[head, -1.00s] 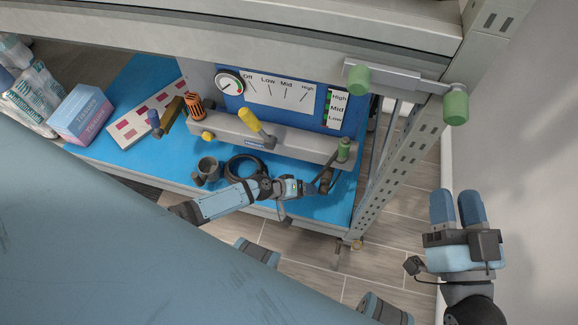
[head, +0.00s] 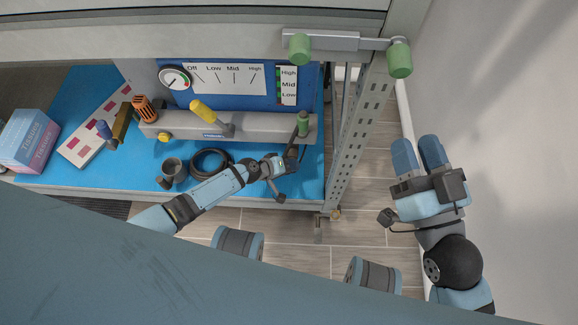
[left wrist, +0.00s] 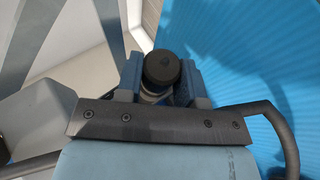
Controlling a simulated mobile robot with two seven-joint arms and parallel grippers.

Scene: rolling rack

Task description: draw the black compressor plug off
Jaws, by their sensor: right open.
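The black compressor plug (left wrist: 161,68) shows end-on in the left wrist view as a round dark cap on a grey body. The two blue fingers of my left gripper (left wrist: 161,82) stand on either side of it and appear to touch it. In the head view my left gripper (head: 287,163) is at the right end of the blue bench, below the green-topped fitting (head: 303,124) on the grey bar. The plug is hard to make out there, and whether it is seated is hidden. My right gripper (head: 420,158) is open and empty at the right, over the floor.
The grey bar (head: 237,126) carries a yellow-handled lever (head: 203,111) and an orange-black knob (head: 145,108). A black hose coil (head: 211,163) and a grey cup (head: 175,169) lie near my left arm. A perforated rack post (head: 360,130) stands to the right.

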